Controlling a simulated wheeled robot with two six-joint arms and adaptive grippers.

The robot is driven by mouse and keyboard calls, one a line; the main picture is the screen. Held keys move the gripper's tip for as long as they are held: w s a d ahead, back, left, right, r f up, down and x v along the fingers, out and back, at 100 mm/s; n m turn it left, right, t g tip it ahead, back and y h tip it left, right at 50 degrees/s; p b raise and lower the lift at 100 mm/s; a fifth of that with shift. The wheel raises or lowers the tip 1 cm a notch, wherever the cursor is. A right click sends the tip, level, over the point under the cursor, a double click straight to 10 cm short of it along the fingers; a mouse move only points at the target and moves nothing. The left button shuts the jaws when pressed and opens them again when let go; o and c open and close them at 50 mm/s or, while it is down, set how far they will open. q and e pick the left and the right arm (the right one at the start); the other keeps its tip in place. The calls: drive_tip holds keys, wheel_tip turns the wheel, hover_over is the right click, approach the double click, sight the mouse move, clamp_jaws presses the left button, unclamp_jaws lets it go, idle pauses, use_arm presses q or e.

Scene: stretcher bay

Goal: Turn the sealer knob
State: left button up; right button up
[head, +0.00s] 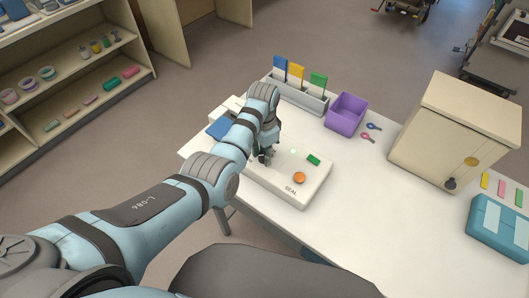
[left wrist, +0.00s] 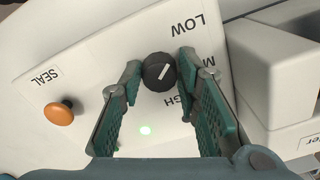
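The sealer (head: 285,183) is a white box on the table with an orange button marked SEAL (head: 299,178). Its black knob (left wrist: 158,72) has a white pointer mark, slanted toward the upper right in the left wrist view. LOW is printed above right of it; the labels for the middle and high settings are partly hidden by a finger. My left gripper (head: 265,157) is over the sealer, its fingertips closed in on opposite sides of the knob, seemingly touching it. In the head view the gripper hides the knob. My right gripper is not in view.
Behind stand a rack (head: 297,95) with coloured cards and a purple bin (head: 346,114). A beige cabinet (head: 452,135) and a teal case (head: 500,230) are at the right. The table's middle right is clear.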

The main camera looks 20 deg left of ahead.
use_arm(q)
clamp_jaws()
drive_tip(key=shift+m, duration=0.5)
drive_tip(key=m, duration=0.4)
drive_tip(key=shift+r+m, duration=0.1)
drive_tip(key=shift+m, duration=0.2)
drive_tip(key=m, duration=0.6)
drive_tip(key=o, duration=0.6)
unclamp_jaws()
